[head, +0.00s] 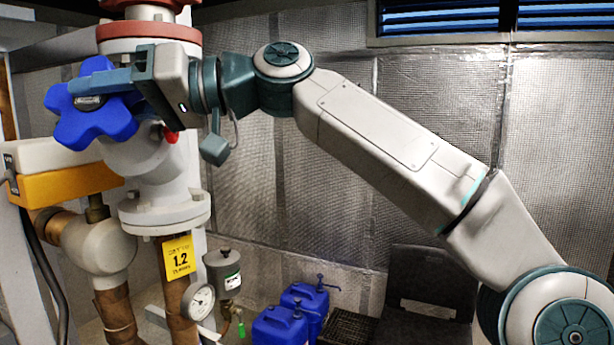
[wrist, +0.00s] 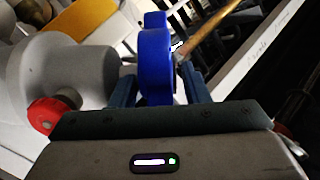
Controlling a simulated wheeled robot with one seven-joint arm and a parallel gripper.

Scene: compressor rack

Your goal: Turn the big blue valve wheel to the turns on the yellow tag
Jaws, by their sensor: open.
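The big blue valve wheel (head: 108,122), with rounded lobes, sits on a grey valve body (head: 140,158) at the upper left of the head view. My gripper (head: 92,80) reaches it from the right, its fingers at the wheel's upper part. In the wrist view the wheel (wrist: 155,62) stands edge-on between the two open fingers of my gripper (wrist: 160,88), one on each side. I cannot tell whether either finger touches it. The yellow tag (head: 180,258) hangs below the valve and reads 1.2 turns; its top line is hard to read.
A red knob (head: 170,135) sits close under my gripper; it also shows in the wrist view (wrist: 52,113). A yellow and white box (head: 70,180) stands left of the valve. A gauge (head: 199,300), grey canister (head: 223,272) and blue jugs (head: 280,325) are lower down.

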